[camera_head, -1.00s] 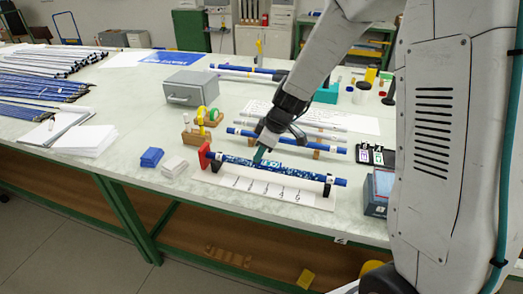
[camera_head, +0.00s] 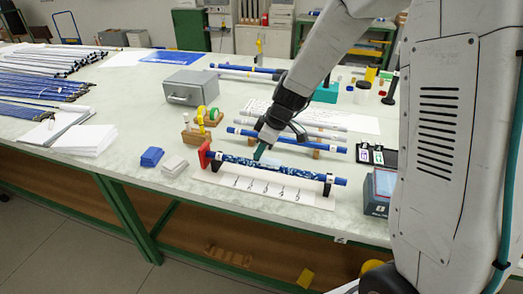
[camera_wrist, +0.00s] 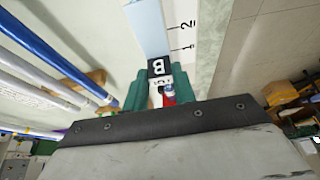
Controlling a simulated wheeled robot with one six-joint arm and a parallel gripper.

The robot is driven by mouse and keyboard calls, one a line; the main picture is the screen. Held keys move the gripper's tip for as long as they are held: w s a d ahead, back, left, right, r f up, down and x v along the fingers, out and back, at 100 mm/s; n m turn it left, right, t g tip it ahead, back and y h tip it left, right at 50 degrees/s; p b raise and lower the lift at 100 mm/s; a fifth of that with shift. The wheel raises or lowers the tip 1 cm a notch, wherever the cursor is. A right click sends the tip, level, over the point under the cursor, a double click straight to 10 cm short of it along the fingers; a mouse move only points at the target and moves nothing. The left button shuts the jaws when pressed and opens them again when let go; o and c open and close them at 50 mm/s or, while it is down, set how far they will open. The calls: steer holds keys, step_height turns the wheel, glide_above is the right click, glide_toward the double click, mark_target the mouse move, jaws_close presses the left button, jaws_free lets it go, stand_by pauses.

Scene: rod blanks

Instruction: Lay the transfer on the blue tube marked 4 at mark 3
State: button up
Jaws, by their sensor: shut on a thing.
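A blue tube (camera_head: 312,176) with a speckled pattern lies level in a holder with black supports and a red end stop (camera_head: 204,155). Its number is not readable. A white card (camera_head: 312,198) in front bears marks 1 to 5; marks 1 and 2 show in the wrist view. My gripper (camera_head: 261,152), with green fingers, is just above and behind the tube's middle. In the wrist view my gripper (camera_wrist: 159,88) is shut on a black-and-white tag (camera_wrist: 157,67), with a pale blue strip (camera_wrist: 148,25), likely the transfer, reaching beyond it. Whether the strip touches the tube cannot be told.
Behind the holder, another blue tube (camera_head: 310,146) rests on wooden supports, with a white tube (camera_head: 318,124) further back. Blue blocks (camera_head: 151,157) and a pale block (camera_head: 174,166) lie left of the holder. A grey device (camera_head: 378,192) stands to its right.

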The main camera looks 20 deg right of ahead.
step_height(320, 180, up, 6)
stand_by(0.7)
stand_by(0.4)
